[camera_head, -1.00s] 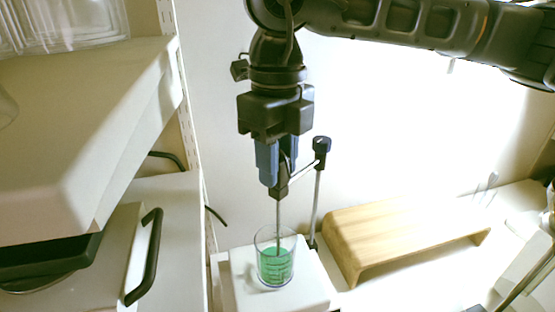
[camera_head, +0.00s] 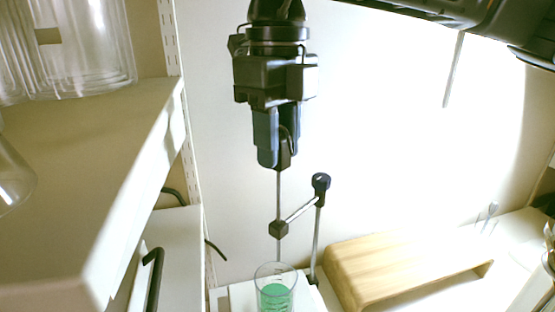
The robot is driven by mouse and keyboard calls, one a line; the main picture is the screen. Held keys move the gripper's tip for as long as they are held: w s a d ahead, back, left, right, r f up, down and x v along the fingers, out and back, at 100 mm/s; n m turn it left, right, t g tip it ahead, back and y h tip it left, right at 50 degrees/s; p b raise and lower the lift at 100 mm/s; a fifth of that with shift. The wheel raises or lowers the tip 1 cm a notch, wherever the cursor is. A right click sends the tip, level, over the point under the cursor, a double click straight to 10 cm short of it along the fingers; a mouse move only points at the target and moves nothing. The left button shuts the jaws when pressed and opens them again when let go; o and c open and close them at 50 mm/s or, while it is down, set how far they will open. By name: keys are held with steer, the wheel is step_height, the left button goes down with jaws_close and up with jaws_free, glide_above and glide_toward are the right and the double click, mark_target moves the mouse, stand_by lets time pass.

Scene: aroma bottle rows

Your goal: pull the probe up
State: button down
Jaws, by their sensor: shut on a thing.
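My gripper (camera_head: 279,150) is shut on the black head of the probe (camera_head: 278,195), a thin grey rod hanging upright below it. The rod passes through the black clamp block (camera_head: 279,229) of a stand (camera_head: 316,225). The stand's side arm joins this block to an upright post with a dark knob on top. A clear beaker (camera_head: 266,279) with green liquid (camera_head: 275,297) stands below on a white plate (camera_head: 306,300). The rod's lower end is near the beaker's rim; I cannot tell exactly where it ends. The beaker's bottom is cut off by the frame.
A wooden riser (camera_head: 385,262) stands right of the stand. A pale shelf (camera_head: 100,130) with clear glass vessels (camera_head: 80,50) juts out at the left. A cabinet with a dark handle (camera_head: 153,275) is below it. The space around my gripper is clear.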

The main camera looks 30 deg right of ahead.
steer(key=shift+w+r, duration=0.1)
steer(key=shift+r, duration=0.25)
steer(key=c, duration=0.9)
jaws_free()
steer(key=shift+f, duration=0.1)
steer(key=shift+f, duration=0.1)
